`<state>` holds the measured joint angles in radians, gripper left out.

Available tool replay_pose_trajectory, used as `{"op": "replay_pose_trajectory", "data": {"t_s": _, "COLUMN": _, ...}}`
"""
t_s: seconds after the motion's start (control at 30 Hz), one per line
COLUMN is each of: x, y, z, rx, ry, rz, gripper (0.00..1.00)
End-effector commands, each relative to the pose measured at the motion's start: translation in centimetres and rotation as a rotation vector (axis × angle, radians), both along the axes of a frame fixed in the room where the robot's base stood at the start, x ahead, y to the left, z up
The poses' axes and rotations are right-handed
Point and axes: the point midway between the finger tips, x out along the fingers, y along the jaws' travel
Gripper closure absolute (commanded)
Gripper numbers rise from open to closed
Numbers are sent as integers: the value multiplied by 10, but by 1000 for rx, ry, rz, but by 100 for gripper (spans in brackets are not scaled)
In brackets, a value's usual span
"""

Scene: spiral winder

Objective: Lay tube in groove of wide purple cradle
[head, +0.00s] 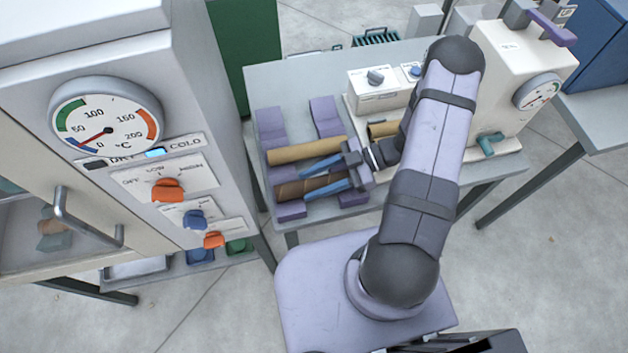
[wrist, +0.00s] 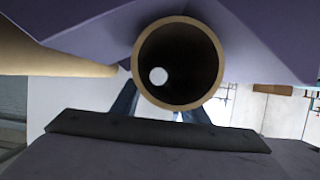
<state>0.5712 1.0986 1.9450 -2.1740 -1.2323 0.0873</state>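The purple cradle shows as two blocky strips, one on the left (head: 272,122) and one on the right (head: 325,112). A brown striped tube (head: 290,193) lies across the front part of the cradle. In the wrist view its open end (wrist: 217,62) sits against the V-shaped purple groove (wrist: 85,25). My gripper (head: 312,183) has its two blue fingers on either side of this tube. Whether they press on it or stand slightly apart is unclear. A lighter tan tube (head: 300,151) lies behind, parallel to it; it also shows in the wrist view (wrist: 50,62).
A cream winder machine (head: 510,85) with a gauge stands at the table's right. A white box with a blue knob (head: 375,95) is at the back. A short tan roll (head: 383,129) lies near my arm. A large grey oven (head: 100,60) stands close on the left.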

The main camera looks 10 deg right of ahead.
Motion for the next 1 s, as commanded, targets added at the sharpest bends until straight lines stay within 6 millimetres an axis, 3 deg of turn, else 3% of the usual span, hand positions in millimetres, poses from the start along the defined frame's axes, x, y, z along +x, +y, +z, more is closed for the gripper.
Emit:
{"op": "replay_pose_trajectory", "data": {"t_s": 0.47, "x": 1, "y": -5, "z": 1, "rx": -1, "ry": -2, "rz": -1, "gripper": 44}}
{"op": "replay_pose_trajectory", "data": {"t_s": 1.0, "x": 1, "y": -63, "z": 25, "rx": -1, "ry": -3, "rz": -1, "gripper": 44}}
